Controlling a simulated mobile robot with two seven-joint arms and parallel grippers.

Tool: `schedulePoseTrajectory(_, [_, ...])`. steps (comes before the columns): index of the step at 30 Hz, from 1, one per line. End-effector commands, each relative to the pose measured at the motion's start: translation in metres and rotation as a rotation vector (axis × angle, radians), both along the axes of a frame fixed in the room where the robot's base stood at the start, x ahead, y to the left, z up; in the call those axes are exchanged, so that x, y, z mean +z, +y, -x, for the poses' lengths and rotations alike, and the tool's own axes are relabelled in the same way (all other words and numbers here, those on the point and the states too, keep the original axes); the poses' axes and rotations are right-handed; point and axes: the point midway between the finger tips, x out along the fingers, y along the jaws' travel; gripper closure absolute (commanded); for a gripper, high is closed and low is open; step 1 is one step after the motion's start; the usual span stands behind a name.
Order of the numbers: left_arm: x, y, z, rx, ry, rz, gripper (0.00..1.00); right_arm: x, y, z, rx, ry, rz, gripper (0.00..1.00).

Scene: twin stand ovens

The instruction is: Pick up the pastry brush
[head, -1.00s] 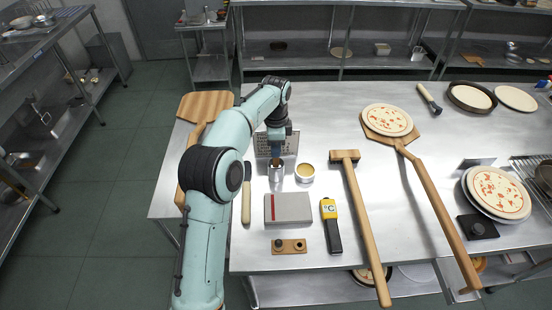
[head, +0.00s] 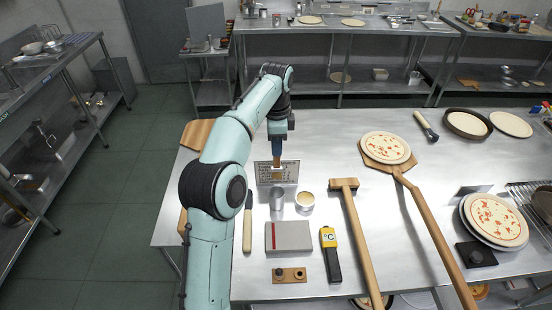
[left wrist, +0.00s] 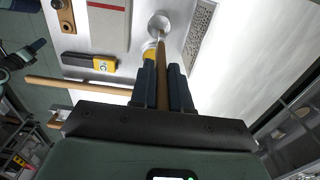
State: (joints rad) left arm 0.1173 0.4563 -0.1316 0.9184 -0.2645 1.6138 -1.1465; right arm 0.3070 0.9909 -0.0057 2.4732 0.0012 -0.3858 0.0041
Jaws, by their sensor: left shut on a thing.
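The pastry brush (head: 278,163) has a wooden handle and a pale lower end. It hangs about upright in my left gripper (head: 277,148), above the steel cup (head: 277,201) and in front of the perforated card. My left gripper is shut on the brush's handle; in the left wrist view the wooden handle (left wrist: 161,92) runs between the two dark fingers. There the cup (left wrist: 159,24) shows beyond the brush's far end. The bristles are too small to make out clearly. My right gripper is not in view.
A small tin (head: 304,200) stands just right of the cup. A wooden-handled spatula (head: 247,228), a grey box (head: 289,237), a yellow thermometer (head: 330,252) and a long-handled wooden tool (head: 357,235) lie nearby.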

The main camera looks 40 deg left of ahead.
Motion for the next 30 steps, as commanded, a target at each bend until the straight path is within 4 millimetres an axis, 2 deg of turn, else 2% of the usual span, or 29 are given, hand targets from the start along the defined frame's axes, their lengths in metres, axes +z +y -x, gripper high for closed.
schedulePoseTrajectory(1, [0.014, 0.0, -0.002, 0.0, -0.006, -0.001, 1.0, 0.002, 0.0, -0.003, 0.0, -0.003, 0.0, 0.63])
schedulePoseTrajectory(6, [0.037, 0.0, 0.0, 0.0, 0.001, -0.002, 1.0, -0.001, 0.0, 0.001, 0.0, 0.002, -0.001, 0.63])
schedulePoseTrajectory(12, [0.052, 0.001, -0.001, 0.0, 0.005, -0.003, 1.0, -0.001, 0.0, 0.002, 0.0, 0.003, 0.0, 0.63])
schedulePoseTrajectory(21, [0.064, 0.0, 0.001, 0.0, 0.005, -0.001, 1.0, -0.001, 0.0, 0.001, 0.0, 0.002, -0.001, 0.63])
schedulePoseTrajectory(30, [0.065, 0.0, 0.001, 0.0, 0.005, 0.0, 1.0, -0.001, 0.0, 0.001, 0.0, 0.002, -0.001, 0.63])
